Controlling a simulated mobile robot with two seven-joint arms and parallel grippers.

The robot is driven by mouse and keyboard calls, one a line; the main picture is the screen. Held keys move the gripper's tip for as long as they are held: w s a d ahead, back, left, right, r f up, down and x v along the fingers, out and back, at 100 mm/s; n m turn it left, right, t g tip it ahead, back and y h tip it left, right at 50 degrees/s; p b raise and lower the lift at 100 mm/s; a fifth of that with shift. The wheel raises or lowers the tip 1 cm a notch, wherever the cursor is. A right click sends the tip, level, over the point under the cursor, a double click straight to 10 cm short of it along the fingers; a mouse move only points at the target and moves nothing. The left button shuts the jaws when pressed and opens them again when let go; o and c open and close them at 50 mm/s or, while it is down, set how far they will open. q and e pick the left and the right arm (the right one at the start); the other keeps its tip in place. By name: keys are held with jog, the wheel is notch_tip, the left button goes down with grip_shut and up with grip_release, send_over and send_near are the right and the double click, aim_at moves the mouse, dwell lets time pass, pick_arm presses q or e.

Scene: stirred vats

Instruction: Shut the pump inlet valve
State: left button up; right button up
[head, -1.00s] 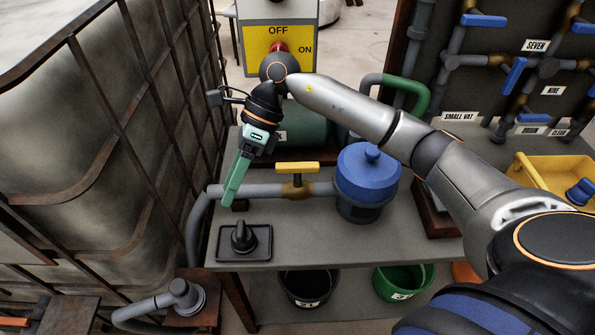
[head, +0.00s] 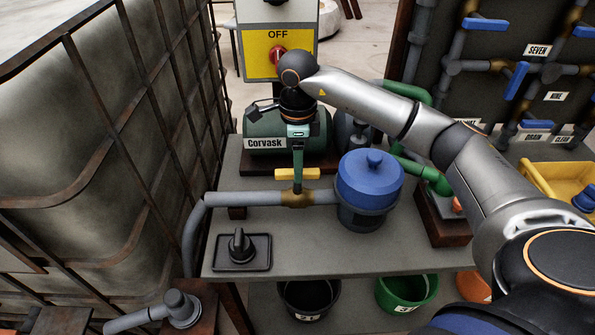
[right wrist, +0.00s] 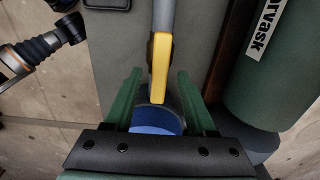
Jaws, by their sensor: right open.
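The valve with the yellow handle (head: 297,174) sits on the grey pipe (head: 245,198) that runs into the blue-lidded pot (head: 369,180). The handle lies along the pipe. My right gripper (head: 298,184) is over the handle, pointing down, and hides part of it. In the right wrist view the yellow handle (right wrist: 161,66) lies between the open green fingers (right wrist: 159,84), with a gap on each side. I cannot tell whether the fingers touch it at depth. My left gripper is not in view.
The green Corvask pump (head: 262,130) stands close behind the valve. A black knob on a plate (head: 241,250) is in front on the bench. A caged tank (head: 90,130) stands left. The OFF/ON switch box (head: 259,55) is behind my arm.

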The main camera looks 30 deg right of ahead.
jog(key=shift+f, duration=1.35)
jog(key=shift+c, duration=0.3)
grip_shut()
